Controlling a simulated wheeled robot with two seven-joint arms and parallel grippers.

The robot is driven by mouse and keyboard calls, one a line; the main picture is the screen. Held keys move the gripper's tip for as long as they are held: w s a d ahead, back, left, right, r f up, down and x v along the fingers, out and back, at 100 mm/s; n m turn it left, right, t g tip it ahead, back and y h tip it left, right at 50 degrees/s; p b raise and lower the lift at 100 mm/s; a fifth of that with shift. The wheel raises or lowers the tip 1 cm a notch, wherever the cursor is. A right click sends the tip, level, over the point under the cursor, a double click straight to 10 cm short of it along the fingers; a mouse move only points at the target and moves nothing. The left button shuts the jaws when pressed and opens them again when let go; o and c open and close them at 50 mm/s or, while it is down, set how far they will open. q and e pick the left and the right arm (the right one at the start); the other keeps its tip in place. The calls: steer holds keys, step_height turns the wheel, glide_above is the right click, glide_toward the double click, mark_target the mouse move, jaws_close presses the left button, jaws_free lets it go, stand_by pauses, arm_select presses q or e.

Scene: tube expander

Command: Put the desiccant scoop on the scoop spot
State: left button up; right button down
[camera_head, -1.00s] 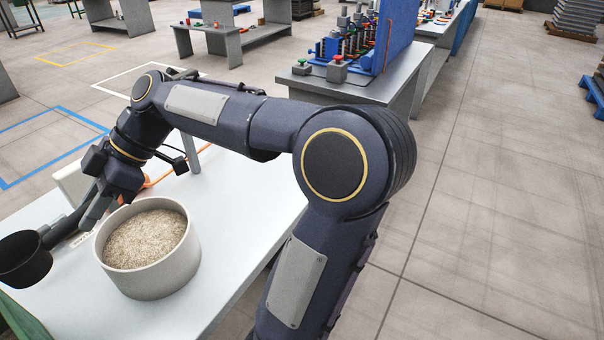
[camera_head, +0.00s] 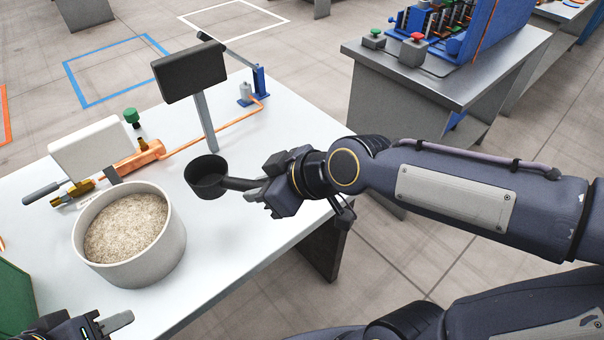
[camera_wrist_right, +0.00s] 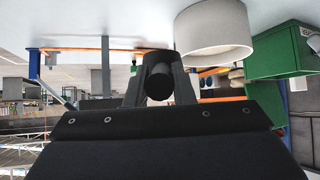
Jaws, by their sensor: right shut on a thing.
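The desiccant scoop (camera_head: 207,177) is black with a round cup and a handle. My right gripper (camera_head: 262,190) is shut on its handle and holds it over the white table, right of the bowl. In the right wrist view the dark round handle end (camera_wrist_right: 158,82) shows between the fingers. The scoop's cup looks upright, with its inside dark; I cannot tell its height above the table. My left gripper (camera_head: 110,325) is at the bottom left, partly cut off, so its opening is unclear. I cannot make out a marked scoop spot.
A white bowl of beige grains (camera_head: 128,235) stands left of the scoop. Behind are a black panel on a post (camera_head: 190,72), a white panel (camera_head: 92,150) and a copper-coloured pipe fitting (camera_head: 135,158). A green box (camera_head: 15,295) is at the left edge. The table right of the bowl is clear.

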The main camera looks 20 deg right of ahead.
steer(key=shift+w+d+f+b, duration=0.85)
steer(key=shift+w+d+f, duration=0.8)
steer(key=shift+f, duration=0.5)
steer(key=shift+w+d+f+b, duration=0.9)
steer(key=shift+w+d+f, duration=0.5)
steer(key=shift+w+f, duration=0.6)
steer(key=shift+w+d+f+b, duration=0.85)
steer(key=shift+w+d+f, duration=0.7)
steer(key=shift+f, duration=0.75)
steer(key=shift+f, duration=0.15)
steer(key=c, duration=1.7)
jaws_free()
steer(key=o, duration=0.5)
steer(key=shift+c, duration=0.2)
